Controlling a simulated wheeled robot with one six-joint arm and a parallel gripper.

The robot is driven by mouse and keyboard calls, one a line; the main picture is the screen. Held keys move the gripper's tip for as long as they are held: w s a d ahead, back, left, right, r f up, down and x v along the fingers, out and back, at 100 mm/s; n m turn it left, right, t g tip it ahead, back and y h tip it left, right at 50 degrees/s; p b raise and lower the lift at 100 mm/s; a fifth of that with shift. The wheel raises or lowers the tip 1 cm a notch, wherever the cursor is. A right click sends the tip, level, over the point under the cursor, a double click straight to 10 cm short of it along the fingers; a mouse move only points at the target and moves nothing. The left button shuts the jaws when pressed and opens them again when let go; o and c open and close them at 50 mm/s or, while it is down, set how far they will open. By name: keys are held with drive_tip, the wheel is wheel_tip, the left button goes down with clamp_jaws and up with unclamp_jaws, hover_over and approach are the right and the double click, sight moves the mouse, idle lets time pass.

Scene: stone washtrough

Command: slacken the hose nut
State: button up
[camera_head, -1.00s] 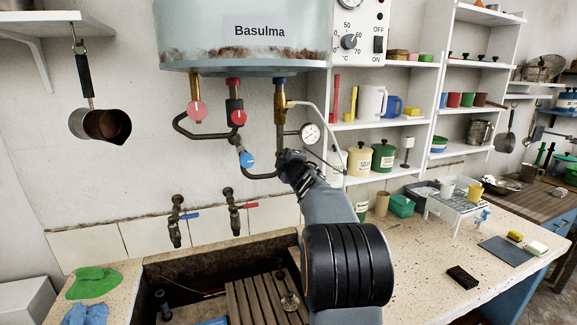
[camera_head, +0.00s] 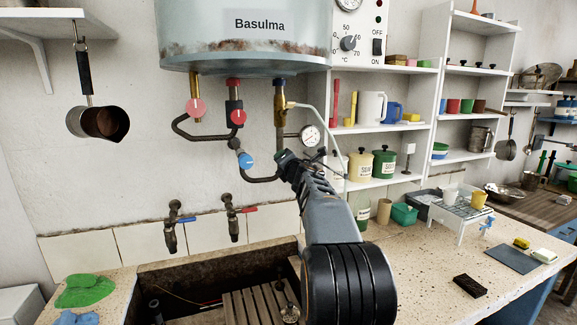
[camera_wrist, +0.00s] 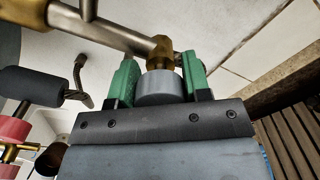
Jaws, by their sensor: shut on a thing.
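My gripper (camera_head: 288,162) is raised at the pipework under the boiler, beside the dark bent pipe. A grey round part sits just in front of the nut between the fingers. A metal pipe runs from the fitting to the upper left. In the head view my gripper hides the nut, and any turn of it cannot be told.
The boiler (camera_head: 240,50) hangs above, with red valve knobs (camera_head: 196,108), a blue knob (camera_head: 246,160) and a pressure gauge (camera_head: 310,135) close by. A thin pale tube (camera_head: 322,118) curves down beside my gripper. Two taps (camera_head: 173,225) stand left over the trough. Shelves stand right.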

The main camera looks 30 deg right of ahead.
drive_tip(key=shift+n+b, duration=0.45)
drive_tip(key=shift+n, duration=1.15)
drive_tip(key=o, duration=0.7)
drive_tip(key=shift+s+d, duration=0.15)
drive_tip(key=shift+o, duration=1.2)
drive_tip(key=shift+a, duration=0.2)
drive_tip(key=shift+s, duration=0.1)
